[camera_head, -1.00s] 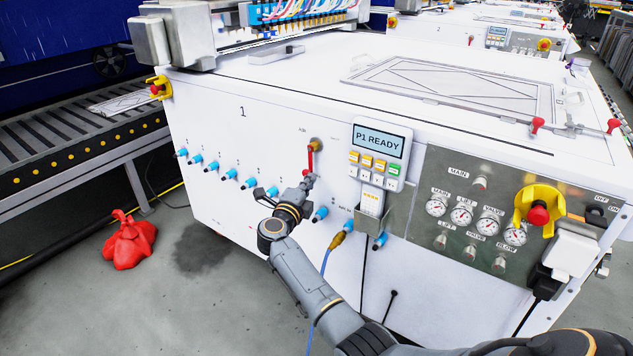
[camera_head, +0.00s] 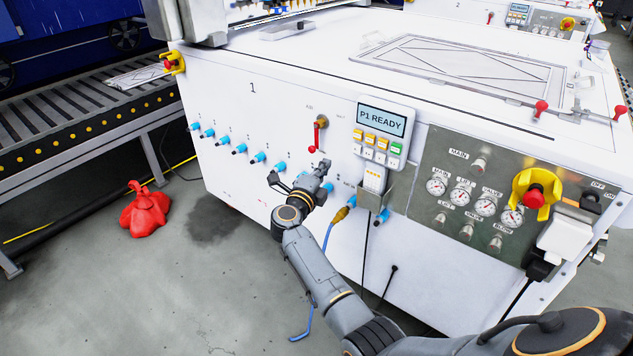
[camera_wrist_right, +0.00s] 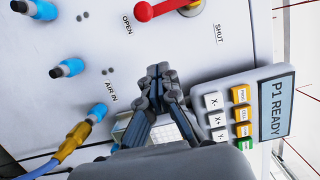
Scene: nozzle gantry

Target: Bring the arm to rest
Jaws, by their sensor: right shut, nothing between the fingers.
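My right arm reaches in from the lower right in the head view. Its gripper (camera_head: 322,169) is shut and empty, in front of the white machine's front panel (camera_head: 290,105). It is below a red valve handle (camera_head: 317,137) and apart from it. The handle hangs down from its brass fitting in the head view. In the right wrist view the shut fingers (camera_wrist_right: 158,72) lie between the red handle (camera_wrist_right: 145,11) and the keypad pendant (camera_wrist_right: 235,112). The handle lies toward the OPEN label there. My left gripper is not in view.
The pendant (camera_head: 381,138) reads P1 READY. A row of blue fittings (camera_head: 239,149) lines the panel, one with a blue hose (camera_head: 327,238). Gauges and a yellow-guarded red stop button (camera_head: 533,195) are at right. A red bag (camera_head: 145,210) lies on the open floor at left.

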